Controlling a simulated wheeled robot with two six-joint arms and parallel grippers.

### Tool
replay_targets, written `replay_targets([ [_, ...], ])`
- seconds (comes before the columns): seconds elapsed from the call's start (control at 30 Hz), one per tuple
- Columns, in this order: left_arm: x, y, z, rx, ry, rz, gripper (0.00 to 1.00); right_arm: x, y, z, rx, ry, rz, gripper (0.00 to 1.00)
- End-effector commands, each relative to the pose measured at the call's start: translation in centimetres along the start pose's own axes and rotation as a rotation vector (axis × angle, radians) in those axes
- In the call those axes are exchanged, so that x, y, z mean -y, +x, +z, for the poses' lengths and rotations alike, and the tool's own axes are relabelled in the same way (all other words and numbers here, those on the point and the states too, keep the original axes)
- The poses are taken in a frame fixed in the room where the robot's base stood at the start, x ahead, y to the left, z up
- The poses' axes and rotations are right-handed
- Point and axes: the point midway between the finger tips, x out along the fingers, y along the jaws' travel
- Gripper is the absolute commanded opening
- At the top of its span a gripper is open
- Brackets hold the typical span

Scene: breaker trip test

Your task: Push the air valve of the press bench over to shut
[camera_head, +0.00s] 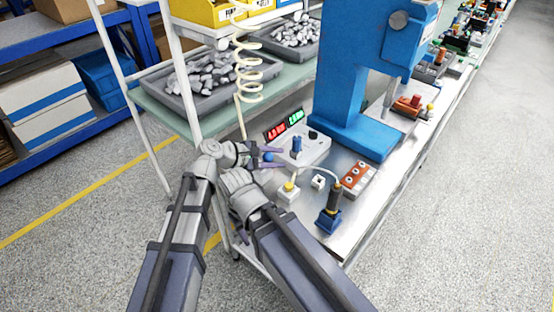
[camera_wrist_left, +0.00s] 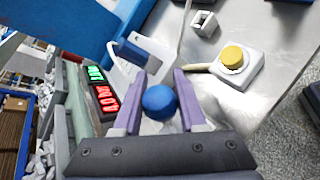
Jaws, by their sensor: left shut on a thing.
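A round blue knob (camera_head: 267,157), which I take to be the air valve's handle, is at the near left edge of the press bench (camera_head: 325,240). In the left wrist view the knob (camera_wrist_left: 160,101) sits between the two purple fingers of my left gripper (camera_wrist_left: 160,98). In the head view my left gripper (camera_head: 266,157) reaches it from the left, with a finger on either side, shut on it. The valve's body and lever are hidden behind the gripper. I do not see my right gripper.
A white box with a blue post (camera_head: 298,147) and a lit red and green display (camera_head: 284,124) stand just beyond. The blue press (camera_head: 345,110) stands behind.

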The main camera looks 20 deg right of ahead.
Motion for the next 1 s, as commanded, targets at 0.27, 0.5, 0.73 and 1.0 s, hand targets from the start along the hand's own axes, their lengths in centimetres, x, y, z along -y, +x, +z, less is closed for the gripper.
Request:
replay_targets([
  [0.27,-0.08,0.05,-0.15,-0.008,0.012,-0.001,0.00,0.00,-0.04,-0.01,0.000,0.000,0.000,0.50],
  [0.5,-0.06,0.05,-0.13,-0.007,0.012,-0.001,0.46,0.00,-0.04,0.00,0.000,0.000,0.000,0.50],
  [0.73,-0.12,0.05,-0.12,-0.006,0.010,0.000,0.71,-0.01,-0.05,0.00,0.000,0.000,0.000,0.50],
  [1.0,-0.19,-0.19,-0.07,-0.006,0.009,0.002,0.71,-0.02,-0.23,0.01,0.000,0.000,0.000,0.50],
])
